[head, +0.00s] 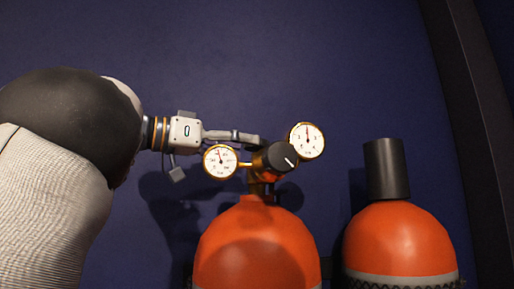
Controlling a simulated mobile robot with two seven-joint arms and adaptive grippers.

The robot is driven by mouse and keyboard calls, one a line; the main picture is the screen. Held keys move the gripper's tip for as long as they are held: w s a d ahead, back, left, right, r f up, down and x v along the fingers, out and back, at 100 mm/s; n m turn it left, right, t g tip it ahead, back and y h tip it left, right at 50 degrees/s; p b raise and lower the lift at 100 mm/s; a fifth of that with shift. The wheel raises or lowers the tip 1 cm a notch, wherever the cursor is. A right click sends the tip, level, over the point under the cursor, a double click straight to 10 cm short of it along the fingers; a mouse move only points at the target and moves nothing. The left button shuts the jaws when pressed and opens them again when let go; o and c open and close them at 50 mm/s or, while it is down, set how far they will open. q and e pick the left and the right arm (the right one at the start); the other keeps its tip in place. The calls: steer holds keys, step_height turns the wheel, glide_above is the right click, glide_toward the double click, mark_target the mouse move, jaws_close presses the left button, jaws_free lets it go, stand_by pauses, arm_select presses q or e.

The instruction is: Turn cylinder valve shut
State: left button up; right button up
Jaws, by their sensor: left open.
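An orange gas cylinder (254,247) stands upright at the bottom middle of the head view. A black round valve knob (281,157) with a white line mark sits on its brass fitting, between two round white gauges, a left gauge (220,161) and a right gauge (307,140). My left gripper (258,143) reaches in from the left, with its fingers at the knob's left and behind the left gauge. The fingertips are partly hidden by the knob and fitting, so I cannot tell whether they touch it. My right gripper is not in view.
A second orange cylinder (400,240) with a dark cap (386,168) stands at the right. A dark blue wall (300,60) is behind. A dark vertical post (468,110) runs down the right side. The space above the gauges is clear.

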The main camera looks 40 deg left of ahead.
mark_target(257, 149)
arm_select(q)
steer(key=x, duration=0.4)
steer(key=shift+w+d, duration=0.1)
steer(key=shift+w, duration=0.2)
steer(key=c, duration=1.2)
steer(key=shift+o, duration=0.2)
steer(key=m+g+h, duration=0.2)
steer(key=m+h, duration=0.1)
steer(key=h, duration=0.1)
steer(key=shift+g, duration=0.4)
steer(key=shift+m+g+h, duration=0.5)
steer(key=shift+m+h, duration=0.2)
steer(key=shift+h, duration=0.1)
steer(key=o, duration=1.2)
steer(key=shift+c, duration=0.2)
steer(key=shift+s, duration=0.1)
steer(key=v, duration=0.7)
steer(key=shift+a, duration=0.25)
